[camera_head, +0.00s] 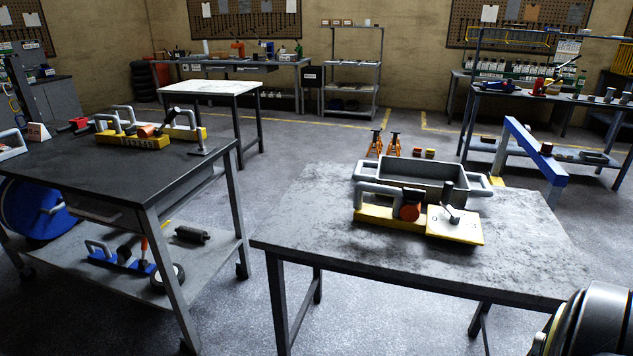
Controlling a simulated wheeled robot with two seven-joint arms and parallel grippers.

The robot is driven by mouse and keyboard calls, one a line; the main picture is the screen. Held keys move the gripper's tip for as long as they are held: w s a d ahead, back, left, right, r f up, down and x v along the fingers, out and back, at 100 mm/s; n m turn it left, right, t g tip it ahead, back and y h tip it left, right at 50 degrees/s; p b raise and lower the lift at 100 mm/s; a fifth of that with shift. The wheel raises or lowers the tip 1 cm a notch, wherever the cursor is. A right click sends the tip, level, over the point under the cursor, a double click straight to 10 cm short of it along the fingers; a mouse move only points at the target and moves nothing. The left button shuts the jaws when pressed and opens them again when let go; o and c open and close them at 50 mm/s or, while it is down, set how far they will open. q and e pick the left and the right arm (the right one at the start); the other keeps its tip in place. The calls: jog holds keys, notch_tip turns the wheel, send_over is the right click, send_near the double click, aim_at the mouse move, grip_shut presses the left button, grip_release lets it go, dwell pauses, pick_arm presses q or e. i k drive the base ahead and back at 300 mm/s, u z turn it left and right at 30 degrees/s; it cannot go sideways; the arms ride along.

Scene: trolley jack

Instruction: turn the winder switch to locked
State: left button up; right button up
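A yellow-based device (376,216) with a grey bar handle and a round orange-red part stands near the middle of the grey worktable. At its right end is a pale plate (460,232) with small marks. A dark grey upright lever (447,196) with a short angled piece stands on this plate; it looks like the winder switch. I cannot read the marks, so I cannot tell which setting it is at. Neither of my grippers is in view; only a dark rounded part, probably of my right arm, shows at the bottom right corner.
A grey open bin (410,181) with side handles sits right behind the device. The worktable (330,232) is bare left, right and in front. A dark trolley table (90,180) at left holds another yellow device (145,139). A blue beam (535,149) stands behind right.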

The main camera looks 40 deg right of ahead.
aim_at(413, 196)
jog(key=u, duration=0.45)
jog(key=i, duration=2.2)
jog(key=z, duration=3.05)
jog(key=i, duration=0.35)
jog(key=u, duration=0.15)
